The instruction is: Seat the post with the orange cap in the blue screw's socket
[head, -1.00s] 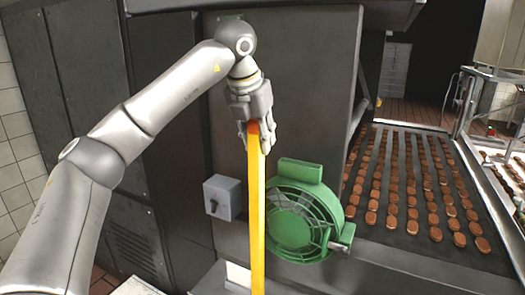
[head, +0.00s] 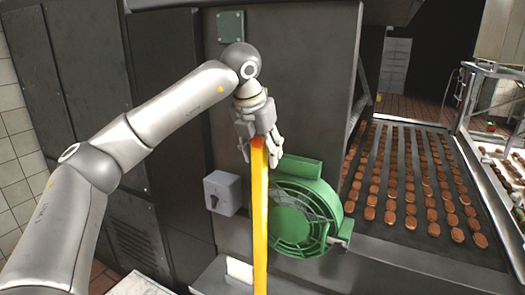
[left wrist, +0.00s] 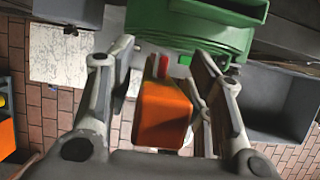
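The long yellow post (head: 260,225) stands nearly upright in the head view, and its lower end runs out of the picture. Its orange cap (left wrist: 162,115) shows in the left wrist view between the two fingers. My left gripper (head: 260,150) points down over the top of the post. In the left wrist view its fingers (left wrist: 163,75) stand apart, with a gap showing on each side of the cap. The blue screw and its socket are not in view. My right gripper is not in view.
A green blower (head: 300,215) is close behind the post, with a grey switch box (head: 223,192) to its left. A dark conveyor (head: 400,240) with rows of brown biscuits lies at the right. Dark cabinets (head: 90,100) stand behind my left arm.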

